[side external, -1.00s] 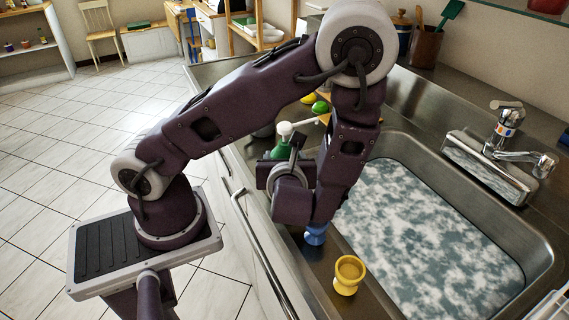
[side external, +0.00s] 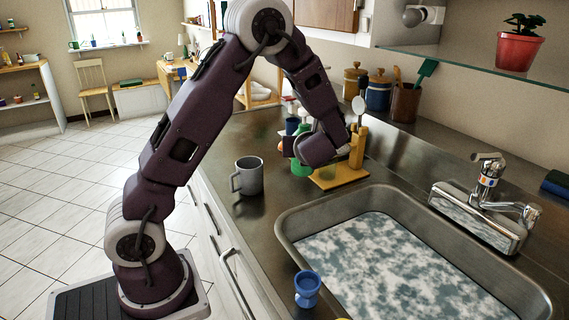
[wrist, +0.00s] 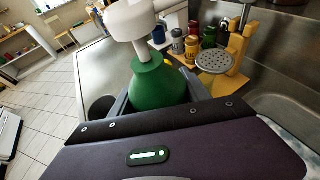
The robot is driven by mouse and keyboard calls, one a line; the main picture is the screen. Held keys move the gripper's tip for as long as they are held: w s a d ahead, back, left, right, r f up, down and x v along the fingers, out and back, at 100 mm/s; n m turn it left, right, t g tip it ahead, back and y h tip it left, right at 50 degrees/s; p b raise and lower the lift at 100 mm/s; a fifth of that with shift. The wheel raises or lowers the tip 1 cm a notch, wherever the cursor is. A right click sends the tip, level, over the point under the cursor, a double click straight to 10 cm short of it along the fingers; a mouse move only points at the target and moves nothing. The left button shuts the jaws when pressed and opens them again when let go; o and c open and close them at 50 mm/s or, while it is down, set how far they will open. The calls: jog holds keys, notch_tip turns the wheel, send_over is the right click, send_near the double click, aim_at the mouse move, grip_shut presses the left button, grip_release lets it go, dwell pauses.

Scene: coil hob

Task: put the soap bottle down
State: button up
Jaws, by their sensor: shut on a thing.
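The soap bottle is green with a white pump top. In the wrist view the soap bottle (wrist: 158,82) stands between the two fingers of my gripper (wrist: 157,97), which is shut on it. In the side external view the soap bottle (side external: 303,168) is partly hidden behind my gripper (side external: 293,147), over the counter at the left end of the wooden rack (side external: 340,174). It looks about upright. I cannot tell whether its base touches the counter.
A grey mug (side external: 248,176) stands left of the bottle, near the counter's front edge. The sink (side external: 285,222) with cloudy water lies to the right. A blue egg cup (side external: 307,287) is at the front. Counter (side external: 247,133) behind the mug is clear.

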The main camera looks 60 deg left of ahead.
jog(key=f, duration=0.3)
jog(key=a+f, duration=0.1)
jog(key=f, duration=0.2)
jog(key=w+a+f, duration=0.1)
jog(key=f, duration=0.2)
jog(key=shift+a+f, duration=0.2)
jog(key=shift+f, duration=0.1)
jog(key=o, duration=1.7)
jog(key=shift+f, duration=0.1)
